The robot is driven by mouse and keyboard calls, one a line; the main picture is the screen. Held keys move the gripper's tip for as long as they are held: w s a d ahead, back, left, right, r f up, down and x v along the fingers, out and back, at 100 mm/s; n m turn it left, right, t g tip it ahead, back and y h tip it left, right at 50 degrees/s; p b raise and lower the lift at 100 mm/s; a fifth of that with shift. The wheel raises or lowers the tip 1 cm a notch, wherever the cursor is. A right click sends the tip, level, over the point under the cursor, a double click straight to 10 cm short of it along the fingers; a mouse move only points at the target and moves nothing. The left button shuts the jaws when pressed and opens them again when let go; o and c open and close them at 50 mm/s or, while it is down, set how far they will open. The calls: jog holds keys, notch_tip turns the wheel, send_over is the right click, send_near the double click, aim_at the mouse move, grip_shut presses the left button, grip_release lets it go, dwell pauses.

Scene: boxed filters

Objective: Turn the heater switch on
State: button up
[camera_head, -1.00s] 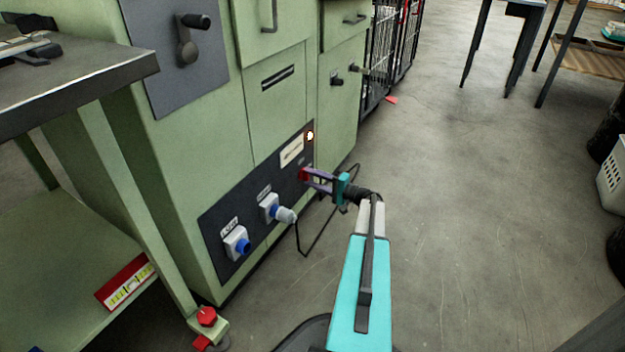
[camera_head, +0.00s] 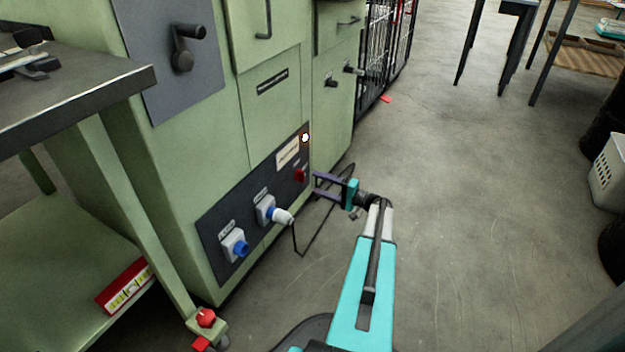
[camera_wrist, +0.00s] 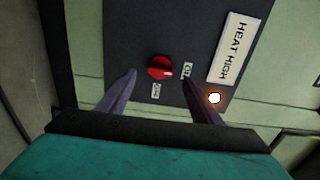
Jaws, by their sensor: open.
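The heater switch is a red knob (camera_head: 300,175) on the dark panel (camera_head: 213,222) low on the green cabinet. In the wrist view the red knob (camera_wrist: 159,68) shows between and beyond my fingertips, with a small label on either side. A "HEAT HIGH" plate (camera_wrist: 231,48) is beside it, and a lamp (camera_wrist: 214,98) glows orange-white; the lamp also shows in the head view (camera_head: 305,138). My gripper (camera_head: 316,187) is open and empty, just right of the knob and apart from it. Its fingers (camera_wrist: 160,88) point at the panel.
Two sockets are on the panel left of the knob: one with a blue front (camera_head: 236,245), one with a pale plug (camera_head: 283,216) and a dark cable hanging near my gripper. A grey-topped bench (camera_head: 75,100) stands at left.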

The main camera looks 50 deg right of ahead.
jog(key=p+v, duration=0.2)
jog(key=v, duration=0.6)
jog(key=shift+s, duration=0.2)
jog(key=shift+s, duration=0.1)
